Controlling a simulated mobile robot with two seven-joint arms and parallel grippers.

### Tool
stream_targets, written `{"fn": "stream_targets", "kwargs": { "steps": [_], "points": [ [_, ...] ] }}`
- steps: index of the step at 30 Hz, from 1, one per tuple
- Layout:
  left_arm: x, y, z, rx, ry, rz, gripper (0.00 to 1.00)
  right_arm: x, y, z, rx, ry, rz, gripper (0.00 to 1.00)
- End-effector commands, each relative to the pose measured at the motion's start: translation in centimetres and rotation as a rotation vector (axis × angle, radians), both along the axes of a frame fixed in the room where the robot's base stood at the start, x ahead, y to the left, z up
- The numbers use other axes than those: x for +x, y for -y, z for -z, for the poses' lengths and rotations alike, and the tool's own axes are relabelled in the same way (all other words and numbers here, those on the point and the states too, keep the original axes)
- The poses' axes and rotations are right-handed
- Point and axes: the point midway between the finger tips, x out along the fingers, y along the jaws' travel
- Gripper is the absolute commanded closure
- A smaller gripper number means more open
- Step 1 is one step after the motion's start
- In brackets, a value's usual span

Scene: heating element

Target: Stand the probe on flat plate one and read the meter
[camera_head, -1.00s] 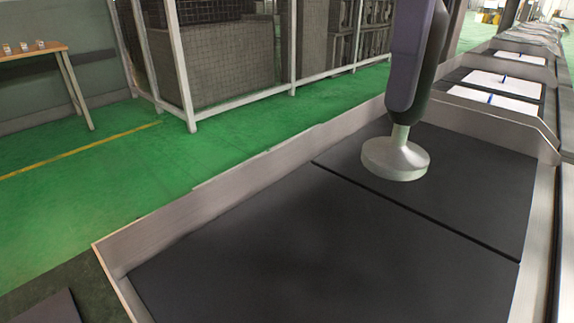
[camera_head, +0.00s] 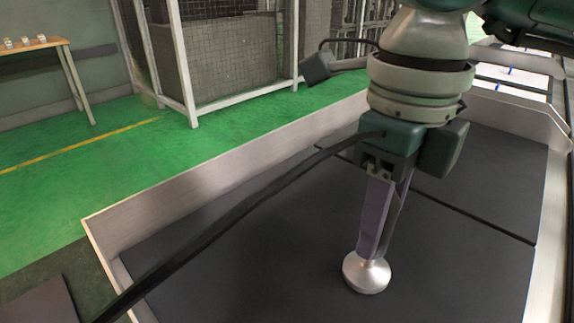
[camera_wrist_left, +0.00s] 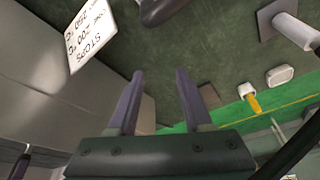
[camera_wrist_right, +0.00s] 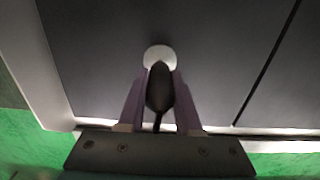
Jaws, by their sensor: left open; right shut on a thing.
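The probe has a round silver foot (camera_head: 366,274) and a dark handle (camera_wrist_right: 159,88). My right gripper (camera_head: 375,225) is shut on the handle, with the foot pointing down over the near dark flat plate (camera_head: 250,272). Whether the foot touches the plate I cannot tell. A second dark plate (camera_head: 490,185) lies beyond a narrow seam. No number shows on either plate. My left gripper (camera_wrist_left: 160,76) is open and empty in the left wrist view, away from the plates. I cannot make out a meter in any view.
A pale metal rim (camera_head: 190,195) borders the plates. A black cable (camera_head: 225,222) runs across the near plate. A white printed card (camera_wrist_left: 90,32) shows in the left wrist view. A fenced cage (camera_head: 225,65) and a small table (camera_head: 45,46) stand beyond the green floor.

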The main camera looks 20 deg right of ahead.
Motion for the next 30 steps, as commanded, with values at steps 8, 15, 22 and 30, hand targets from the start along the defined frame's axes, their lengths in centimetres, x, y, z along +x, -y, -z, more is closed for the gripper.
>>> {"fn": "stream_targets", "kwargs": {
  "steps": [8, 15, 22, 30],
  "points": [
    [0.01, -0.20, 0.11, 0.008, 0.000, 0.005, 0.50, 0.04, -0.02, 0.36, 0.001, 0.002, -0.001, 1.00],
    [0.01, -0.22, 0.35, 0.008, 0.000, 0.006, 0.50, 0.02, 0.00, 0.62, 0.000, 0.001, -0.001, 0.53],
    [0.02, -0.21, 0.34, 0.008, 0.000, 0.006, 0.50, 0.01, 0.01, 0.61, 0.000, 0.001, -0.001, 0.37],
    [0.03, -0.08, -0.16, 0.004, 0.001, 0.002, 0.50, 0.07, 0.00, -0.19, 0.001, 0.002, -0.001, 0.37]
  ]
}}
